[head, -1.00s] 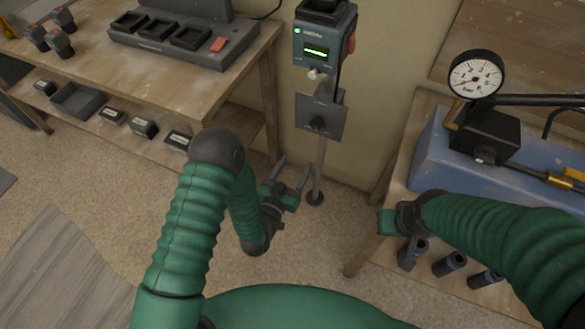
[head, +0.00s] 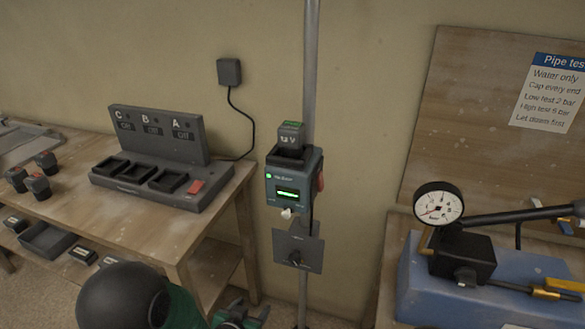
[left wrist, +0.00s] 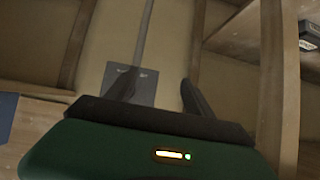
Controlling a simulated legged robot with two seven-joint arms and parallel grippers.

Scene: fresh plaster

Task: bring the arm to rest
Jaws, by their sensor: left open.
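My left arm enters at the bottom of the head view, its dark elbow joint at the lower left. My left gripper (head: 243,316) shows only in part at the bottom edge, below the grey plate (head: 297,249) on the pole. In the left wrist view its two dark fingers (left wrist: 158,92) stand apart with nothing between them. The grey plate (left wrist: 143,82) shows beyond the fingers, apart from them. My right arm and gripper are out of the head view.
A green-lit device (head: 293,182) is fixed to the pole (head: 311,70). A charger with empty bays (head: 150,180) stands on the left wooden bench (head: 100,225). At right a pressure gauge (head: 438,203) and pump sit on a blue tank (head: 410,290).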

